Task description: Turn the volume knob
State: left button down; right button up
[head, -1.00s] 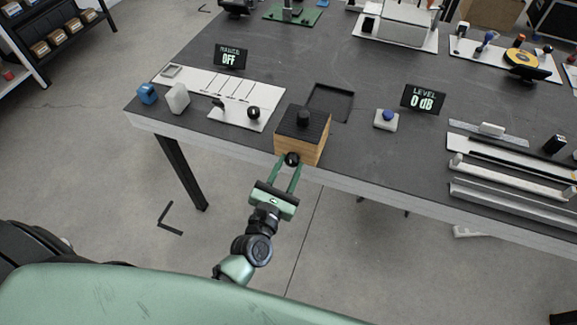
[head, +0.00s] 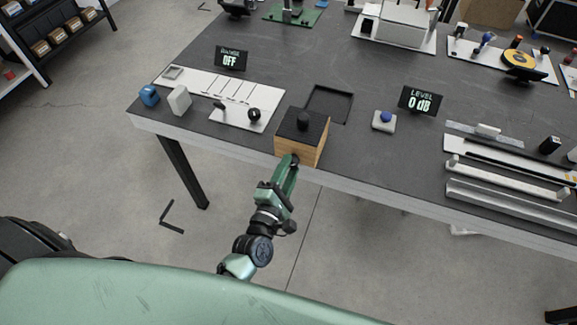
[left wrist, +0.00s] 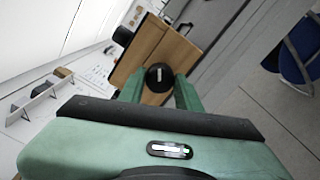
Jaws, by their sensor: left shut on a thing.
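The volume knob (left wrist: 159,77) is round and black with a light pointer line, on the front face of a wooden box (head: 290,150) with a dark top. The box stands at the table's front edge. My left gripper (head: 291,161) is shut on the knob from the front, one green finger on each side, as the left wrist view shows. In the head view the fingers are turned edge-on and mostly hide the knob. The level display (head: 421,100) reads 0 dB. My right gripper is not in view.
A black knob (head: 303,121) stands on the box top. A white slotted panel (head: 235,92) and an OFF display (head: 231,58) are to the left. A blue button (head: 385,117) and slider rails (head: 505,175) are to the right. Open floor lies before the table.

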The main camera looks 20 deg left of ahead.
pick_arm(q)
jog(key=m+p, duration=0.2)
jog(key=m, duration=0.5)
jog(key=shift+d, duration=0.1)
jog(key=m+p, duration=0.1)
jog(key=m, duration=0.3)
jog(key=m+p, duration=0.1)
jog(key=m, duration=0.3)
jog(key=shift+f+m, duration=0.1)
jog(key=shift+m, duration=0.2)
jog(key=m+p, duration=0.1)
jog(key=m, duration=0.8)
jog(key=shift+f, duration=0.1)
jog(key=shift+s+m, duration=0.1)
jog(key=shift+m, duration=0.2)
jog(key=c, duration=1)
grip_release()
jog(key=shift+o, duration=0.2)
